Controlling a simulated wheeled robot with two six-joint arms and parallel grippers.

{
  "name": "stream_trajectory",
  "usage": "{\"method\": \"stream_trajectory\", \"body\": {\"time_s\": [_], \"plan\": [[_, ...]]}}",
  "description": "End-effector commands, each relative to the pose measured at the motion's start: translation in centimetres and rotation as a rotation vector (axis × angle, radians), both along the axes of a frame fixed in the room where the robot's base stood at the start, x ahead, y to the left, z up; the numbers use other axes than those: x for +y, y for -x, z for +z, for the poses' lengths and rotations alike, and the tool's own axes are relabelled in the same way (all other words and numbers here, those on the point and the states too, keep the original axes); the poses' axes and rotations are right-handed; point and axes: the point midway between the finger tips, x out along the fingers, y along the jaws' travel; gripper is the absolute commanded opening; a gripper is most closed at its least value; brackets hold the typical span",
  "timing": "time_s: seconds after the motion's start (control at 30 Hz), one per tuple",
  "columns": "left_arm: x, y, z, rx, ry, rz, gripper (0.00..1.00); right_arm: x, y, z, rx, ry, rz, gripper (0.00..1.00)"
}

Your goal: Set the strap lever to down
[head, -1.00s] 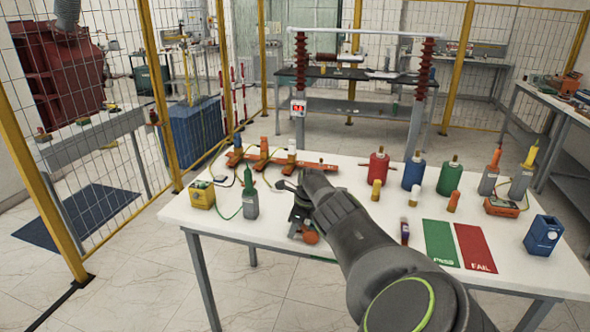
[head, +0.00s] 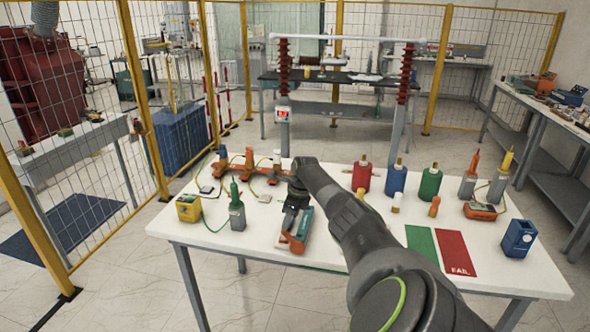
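A small device with an orange part and a grey-teal body (head: 295,231) lies near the front edge of the white table. The orange part may be the strap lever; I cannot tell its setting. My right arm comes in from the lower right, and its dark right gripper (head: 294,203) is at the back end of this device, seeming to point down. Its fingers are small and dark, so I cannot tell whether they are open, shut or touching. My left gripper is not in view.
An orange bar with posts (head: 249,166) stands behind the gripper. Red (head: 361,178), blue (head: 396,180) and green (head: 430,184) bushings stand right, behind green (head: 421,243) and red (head: 455,252) mats.

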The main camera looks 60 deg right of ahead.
Motion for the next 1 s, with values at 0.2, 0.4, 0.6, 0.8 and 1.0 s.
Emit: {"method": "stream_trajectory", "body": {"time_s": [0.2, 0.4, 0.6, 0.8, 1.0], "plan": [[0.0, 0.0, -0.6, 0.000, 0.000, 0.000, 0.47, -0.6, 1.0, 3.9, -0.002, 0.005, 0.002, 0.40], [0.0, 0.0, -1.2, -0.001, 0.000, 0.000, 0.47, -0.8, 1.7, 6.7, -0.001, 0.002, -0.001, 0.40], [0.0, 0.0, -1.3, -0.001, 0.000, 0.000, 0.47, -0.8, 2.0, 7.8, 0.001, 0.001, 0.001, 0.40], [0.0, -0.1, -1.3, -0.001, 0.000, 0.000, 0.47, -0.8, 2.0, 7.9, 0.000, 0.000, 0.000, 0.40], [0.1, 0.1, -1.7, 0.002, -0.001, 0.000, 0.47, -1.0, 2.0, 7.7, -0.036, 0.031, 0.055, 0.18]]}}
